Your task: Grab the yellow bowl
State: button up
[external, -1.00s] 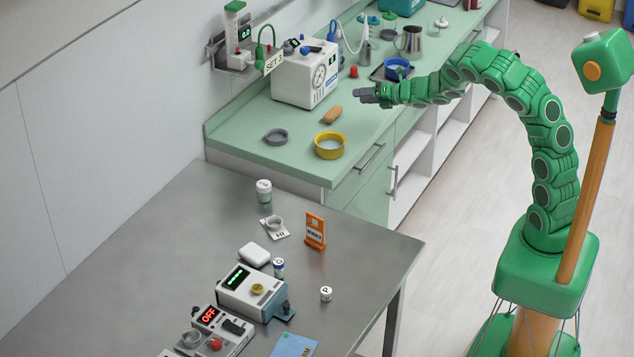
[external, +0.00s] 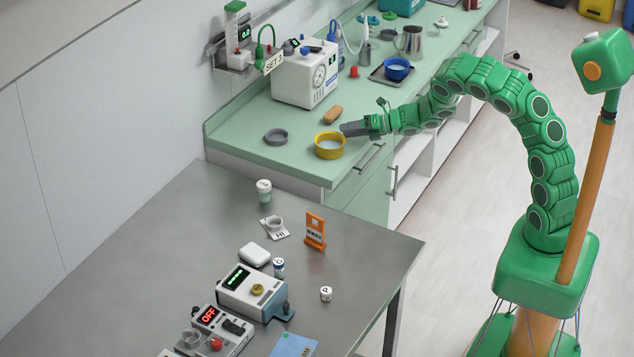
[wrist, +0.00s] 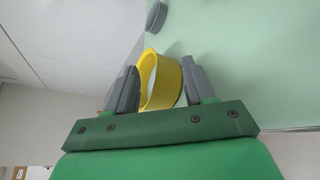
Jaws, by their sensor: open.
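The yellow bowl (external: 330,147) stands upright on the green counter, close to its front edge. My gripper (external: 345,130) is just to the right of the bowl in the external view, reaching in low over the counter. In the wrist view the two grey fingers of my gripper (wrist: 158,88) are spread apart, and the bowl (wrist: 165,82) shows between and just beyond them. My gripper is open. Whether a finger touches the bowl's wall cannot be told.
A white machine (external: 305,77) stands further back. A blue bowl (external: 397,70) sits on a dark tray. Bare counter (external: 240,130) lies to the left.

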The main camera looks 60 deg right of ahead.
aim_at(336, 143)
jog(key=shift+x, duration=2.4)
jog(key=shift+f, duration=0.1)
grip_shut()
